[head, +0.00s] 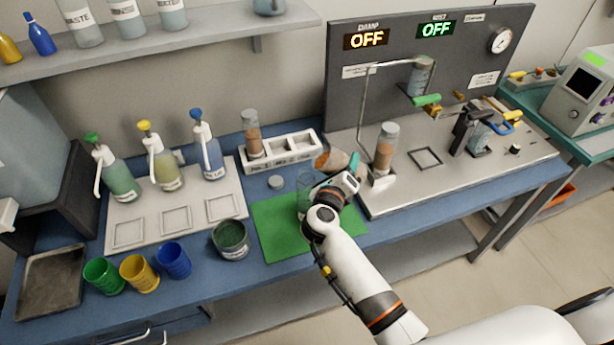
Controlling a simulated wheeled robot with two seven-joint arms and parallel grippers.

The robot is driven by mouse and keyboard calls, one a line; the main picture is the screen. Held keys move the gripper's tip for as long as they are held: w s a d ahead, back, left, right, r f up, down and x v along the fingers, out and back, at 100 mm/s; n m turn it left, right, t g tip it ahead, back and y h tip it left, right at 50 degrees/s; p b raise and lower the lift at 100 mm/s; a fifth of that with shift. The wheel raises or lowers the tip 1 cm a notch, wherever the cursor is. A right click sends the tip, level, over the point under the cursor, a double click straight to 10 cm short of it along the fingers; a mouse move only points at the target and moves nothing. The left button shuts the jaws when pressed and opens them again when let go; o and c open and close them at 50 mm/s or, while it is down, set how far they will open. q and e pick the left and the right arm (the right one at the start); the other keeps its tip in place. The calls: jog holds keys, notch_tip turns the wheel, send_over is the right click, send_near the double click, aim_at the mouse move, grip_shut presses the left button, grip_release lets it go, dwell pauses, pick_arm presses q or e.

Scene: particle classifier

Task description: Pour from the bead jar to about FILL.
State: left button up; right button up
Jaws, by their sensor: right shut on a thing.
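The bead jar (334,161), with brown-orange contents, is tilted far over with its mouth toward the left. My right gripper (352,170), with teal fingers, is shut on it. A clear glass vessel (304,184) stands upright on the green mat (275,222), just left of and below the jar's mouth. My gripper and wrist partly hide the vessel's right side. Its fill level and any FILL mark are too small to make out. I cannot tell whether beads are falling. My left gripper is not in view.
A grey lid (276,182) lies behind the mat. A white rack (290,150) holds another bead jar (252,138). A further jar (386,148) stands on the steel plate (455,170) to the right. A dark green tub (231,238) stands at the mat's left edge.

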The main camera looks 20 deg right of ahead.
jog(key=shift+d+f+n+t+h+b, duration=0.1)
jog(key=shift+f+n+t+h+b, duration=0.1)
jog(key=shift+n+t+h+b, duration=0.6)
dwell(1.1)
jog(key=shift+r+n+p, duration=0.45)
jog(key=shift+r+n, duration=0.15)
jog(key=shift+n, duration=0.4)
dwell(0.9)
jog(key=shift+w+a+r+n+t+p, duration=0.15)
jog(key=shift+a+r+n+p, duration=0.15)
jog(key=shift+r+n+p, duration=0.25)
jog(key=shift+a+r+n+t+p, duration=0.15)
jog(key=shift+a+r+n+p, duration=0.15)
jog(key=shift+n, duration=0.45)
dwell(2.9)
